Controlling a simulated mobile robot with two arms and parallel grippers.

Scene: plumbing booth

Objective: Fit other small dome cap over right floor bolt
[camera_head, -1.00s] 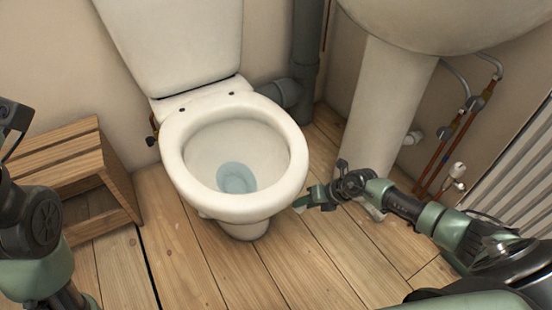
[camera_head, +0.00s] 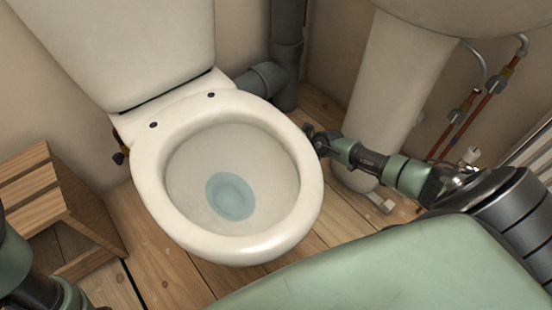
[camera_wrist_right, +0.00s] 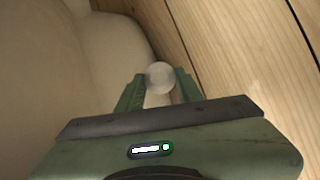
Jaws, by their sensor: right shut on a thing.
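In the right wrist view, my right gripper (camera_wrist_right: 160,88) is shut on a small, pale, round dome cap (camera_wrist_right: 160,76). The cap sits between the two green fingertips, above the wooden floor beside the toilet's pale base (camera_wrist_right: 115,45). In the head view, my right arm reaches to the right side of the toilet bowl (camera_head: 270,235), and its fingertips are hidden behind the rim. The right floor bolt is not visible in either view. Part of my left arm shows at the lower left of the head view, but its gripper is out of frame.
A grey waste pipe (camera_head: 285,60) runs behind the toilet. A wooden step stool (camera_head: 60,205) is at left. Copper pipes (camera_head: 475,115) are at right. Plank floor shows between toilet and pedestal.

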